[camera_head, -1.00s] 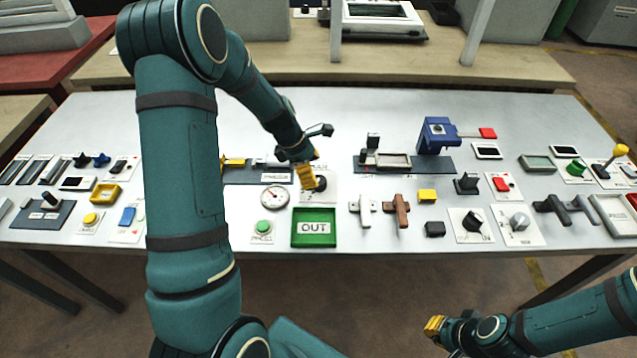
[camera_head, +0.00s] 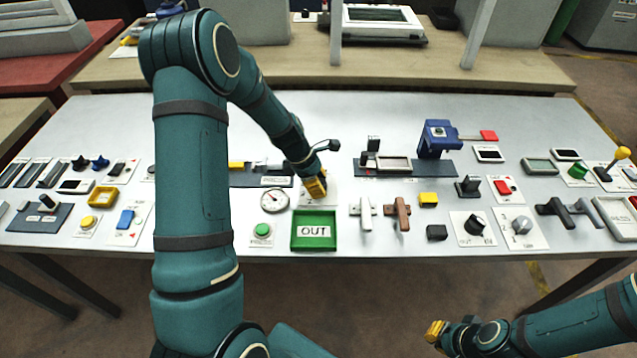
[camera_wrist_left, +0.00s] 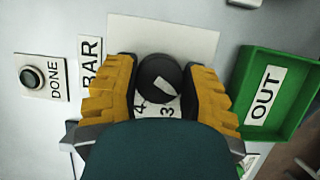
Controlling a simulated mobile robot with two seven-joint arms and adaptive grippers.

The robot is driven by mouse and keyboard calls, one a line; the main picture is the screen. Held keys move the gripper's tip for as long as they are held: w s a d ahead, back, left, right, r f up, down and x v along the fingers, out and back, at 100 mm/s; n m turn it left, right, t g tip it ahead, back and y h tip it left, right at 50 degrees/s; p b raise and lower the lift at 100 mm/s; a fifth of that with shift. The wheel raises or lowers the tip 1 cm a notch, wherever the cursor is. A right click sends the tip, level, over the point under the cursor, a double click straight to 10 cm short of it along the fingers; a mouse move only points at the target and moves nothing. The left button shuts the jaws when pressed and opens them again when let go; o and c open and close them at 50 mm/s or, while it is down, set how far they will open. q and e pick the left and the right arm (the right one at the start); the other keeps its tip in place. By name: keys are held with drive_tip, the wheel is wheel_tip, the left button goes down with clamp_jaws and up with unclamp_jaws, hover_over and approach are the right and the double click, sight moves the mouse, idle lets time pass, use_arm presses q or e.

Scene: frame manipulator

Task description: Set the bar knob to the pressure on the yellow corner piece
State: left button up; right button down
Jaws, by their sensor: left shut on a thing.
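My left gripper (camera_head: 316,187) is over the bar knob's white plate, just behind the green OUT tray. In the left wrist view, its yellow fingers (camera_wrist_left: 158,72) are closed on both sides of the round black bar knob (camera_wrist_left: 154,72). The knob has a light pointer mark, and the digits 4 and 3 show beside it; other digits are hidden. A BAR label (camera_wrist_left: 90,63) lies beside the knob.
The green OUT tray (camera_head: 314,245) is close to the knob. A round gauge (camera_head: 275,201) and a green button (camera_head: 263,229) stand to its left. White and brown handles (camera_head: 403,210) stand to the right. A DONE button (camera_wrist_left: 31,75) shows in the wrist view.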

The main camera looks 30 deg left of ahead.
use_arm(q)
drive_tip(key=shift+m, duration=0.3)
drive_tip(key=m+g+p, duration=0.1)
drive_tip(key=m, duration=0.1)
drive_tip(key=shift+m+p, duration=0.35)
drive_tip(key=shift+m, duration=0.05)
drive_tip(key=m+g+p, duration=0.1)
drive_tip(key=m, duration=0.2)
drive_tip(key=shift+m+g+h, duration=0.3)
drive_tip(key=shift+g, duration=0.1)
drive_tip(key=m, duration=0.2)
drive_tip(key=m+g+p, duration=0.1)
drive_tip(key=m, duration=0.1)
drive_tip(key=shift+f+g, duration=0.1)
drive_tip(key=shift+g, duration=0.2)
drive_tip(key=shift+s+m+g+y, duration=0.1)
drive_tip(key=shift+m+g+y, duration=0.3)
drive_tip(key=shift+m, duration=0.75)
drive_tip(key=shift+m+g+y, duration=0.3)
drive_tip(key=shift+m+y, duration=0.1)
drive_tip(key=shift+m, duration=0.75)
drive_tip(key=o, duration=1.2)
